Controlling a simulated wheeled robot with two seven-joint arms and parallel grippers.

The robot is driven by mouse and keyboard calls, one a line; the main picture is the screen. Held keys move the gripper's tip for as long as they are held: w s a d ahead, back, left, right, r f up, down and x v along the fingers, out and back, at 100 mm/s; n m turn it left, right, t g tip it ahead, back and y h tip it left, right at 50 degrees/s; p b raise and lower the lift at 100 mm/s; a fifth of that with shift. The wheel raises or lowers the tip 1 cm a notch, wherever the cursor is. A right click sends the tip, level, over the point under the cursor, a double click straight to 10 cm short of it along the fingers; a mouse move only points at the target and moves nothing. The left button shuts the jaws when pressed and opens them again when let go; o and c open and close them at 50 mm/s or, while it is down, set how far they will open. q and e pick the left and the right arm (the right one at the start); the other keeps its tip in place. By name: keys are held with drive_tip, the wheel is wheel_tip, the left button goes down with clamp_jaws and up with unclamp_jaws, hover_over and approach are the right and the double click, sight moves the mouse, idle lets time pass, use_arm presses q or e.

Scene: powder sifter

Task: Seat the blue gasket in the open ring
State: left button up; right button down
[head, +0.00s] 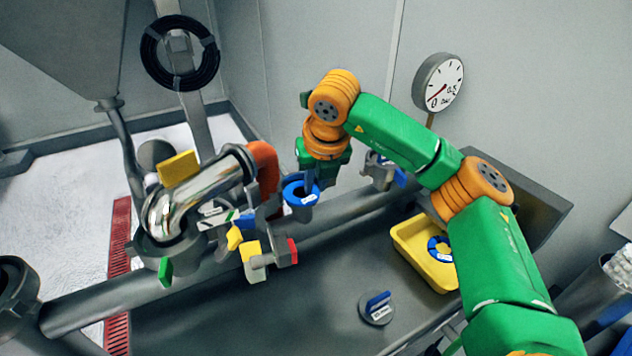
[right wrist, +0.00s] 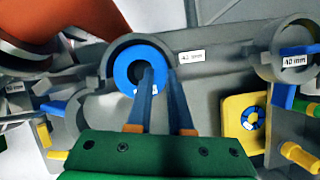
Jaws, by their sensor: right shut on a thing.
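The blue gasket (head: 293,190) is a flat-looking ring with a white label on its front. In the right wrist view the gasket (right wrist: 127,64) lies over the mouth of the grey open ring (right wrist: 116,48), whose rim shows around its far and left sides. I cannot tell whether it is fully down in the ring. My right gripper (head: 313,183) is above the ring and shut on the gasket's near right edge. Its two narrow fingers also show in the right wrist view (right wrist: 163,70). My left gripper is not in view.
A yellow tray (head: 408,246) holding another blue ring (head: 434,243) stands to the right. A grey disc with a blue handle (head: 377,312) lies on the bench. A chrome elbow pipe (head: 190,200) and coloured clamps crowd the left. A grey ring labelled 40 mm (right wrist: 268,62) stands farther right.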

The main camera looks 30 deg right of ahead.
drive_tip(key=c, duration=0.7)
unclamp_jaws()
drive_tip(key=shift+c, duration=0.2)
drive_tip(key=v, duration=0.7)
drive_tip(key=shift+b, duration=0.45)
